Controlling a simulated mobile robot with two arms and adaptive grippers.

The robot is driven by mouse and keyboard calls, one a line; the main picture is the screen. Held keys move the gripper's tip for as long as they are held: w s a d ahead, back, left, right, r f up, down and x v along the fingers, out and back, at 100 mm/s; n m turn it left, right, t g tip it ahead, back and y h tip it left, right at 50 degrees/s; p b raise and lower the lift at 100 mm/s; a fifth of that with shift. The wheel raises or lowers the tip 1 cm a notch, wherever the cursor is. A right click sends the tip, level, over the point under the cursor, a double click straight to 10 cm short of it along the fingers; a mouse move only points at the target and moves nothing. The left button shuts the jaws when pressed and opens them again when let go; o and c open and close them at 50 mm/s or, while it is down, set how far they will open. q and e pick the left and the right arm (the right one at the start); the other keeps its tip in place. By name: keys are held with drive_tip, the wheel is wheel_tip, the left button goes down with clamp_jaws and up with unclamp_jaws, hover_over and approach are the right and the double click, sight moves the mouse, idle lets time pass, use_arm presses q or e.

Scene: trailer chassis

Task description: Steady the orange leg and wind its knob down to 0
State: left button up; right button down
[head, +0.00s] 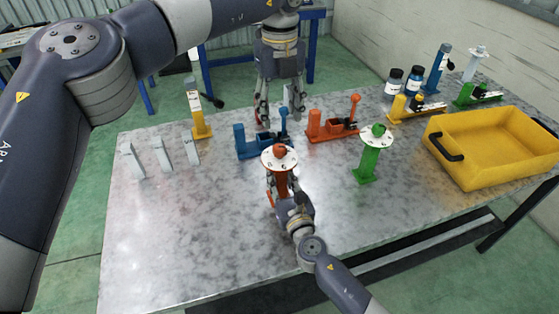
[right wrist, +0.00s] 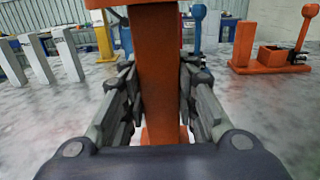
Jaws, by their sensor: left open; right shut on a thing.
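The orange leg (head: 281,182) stands upright near the middle of the metal table. On its top is a white dial disc with marks and an orange-red knob (head: 280,150); I cannot read the setting. My right gripper (head: 279,196) is shut around the leg's post below the dial. In the right wrist view the orange post (right wrist: 158,75) stands between the two fingers. The dial is out of that view. My left gripper (head: 277,108) is open and empty, pointing down above the far side of the table, beyond the knob.
A green leg with a dial (head: 369,160) stands to the right. A blue fixture (head: 248,146) and an orange-red fixture (head: 325,128) stand behind. A yellow tray (head: 480,172) is at the right. Pale blocks (head: 162,154) stand at the left. The front left tabletop is clear.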

sight(280, 147)
use_arm(q)
wheel_tip(280, 147, down, 10)
drive_tip(key=m, duration=3.3)
drive_tip(key=shift+f+m, duration=0.1)
drive_tip(key=shift+m, duration=0.3)
drive_tip(key=c, duration=1.1)
